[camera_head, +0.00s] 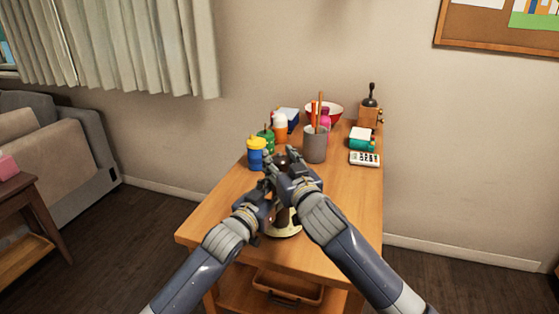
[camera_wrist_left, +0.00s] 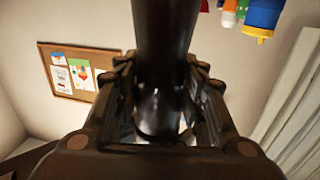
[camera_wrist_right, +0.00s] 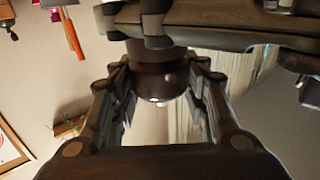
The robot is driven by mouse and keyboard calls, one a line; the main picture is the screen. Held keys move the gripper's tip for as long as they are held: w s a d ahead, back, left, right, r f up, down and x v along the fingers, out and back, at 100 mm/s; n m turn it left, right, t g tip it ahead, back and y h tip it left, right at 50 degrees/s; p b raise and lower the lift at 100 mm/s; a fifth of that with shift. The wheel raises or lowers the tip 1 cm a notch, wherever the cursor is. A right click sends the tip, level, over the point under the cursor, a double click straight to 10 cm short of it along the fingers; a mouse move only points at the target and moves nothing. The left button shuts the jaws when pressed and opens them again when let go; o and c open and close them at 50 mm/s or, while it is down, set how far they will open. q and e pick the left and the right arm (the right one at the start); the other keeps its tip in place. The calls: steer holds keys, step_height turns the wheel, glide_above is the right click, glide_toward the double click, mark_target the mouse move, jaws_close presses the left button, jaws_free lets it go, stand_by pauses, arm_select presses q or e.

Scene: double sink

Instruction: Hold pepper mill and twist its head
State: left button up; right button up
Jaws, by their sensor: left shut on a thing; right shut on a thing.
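The pepper mill is a dark brown, upright turned cylinder, mostly hidden by my grippers in the head view. Its dark top (camera_head: 281,158) shows just beyond them and a lower part of its body shows below. My left gripper (camera_head: 268,178) is shut on the mill body; in the left wrist view the dark body (camera_wrist_left: 165,45) runs between the fingers. My right gripper (camera_head: 291,166) is shut on the mill higher up, near the head; in the right wrist view a dark rounded part (camera_wrist_right: 158,78) sits between its fingers. The two grippers are close together.
The mill is above a pale round dish (camera_head: 291,231) on the wooden table (camera_head: 345,210).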

arm_select(q)
steer(key=shift+s+d, duration=0.1)
steer(key=shift+d, duration=0.1)
arm_select(e)
steer(key=shift+a+r+m+h, duration=0.1)
steer(key=shift+m+h, duration=0.4)
steer(key=shift+h, duration=0.4)
steer(key=shift+m+t+h, duration=0.3)
steer(key=o, duration=0.9)
arm_select(q)
steer(key=shift+a, duration=0.1)
arm_select(e)
steer(key=shift+o, duration=1.1)
steer(key=shift+d, duration=0.2)
steer(key=shift+s, duration=0.1)
steer(key=v, duration=1.2)
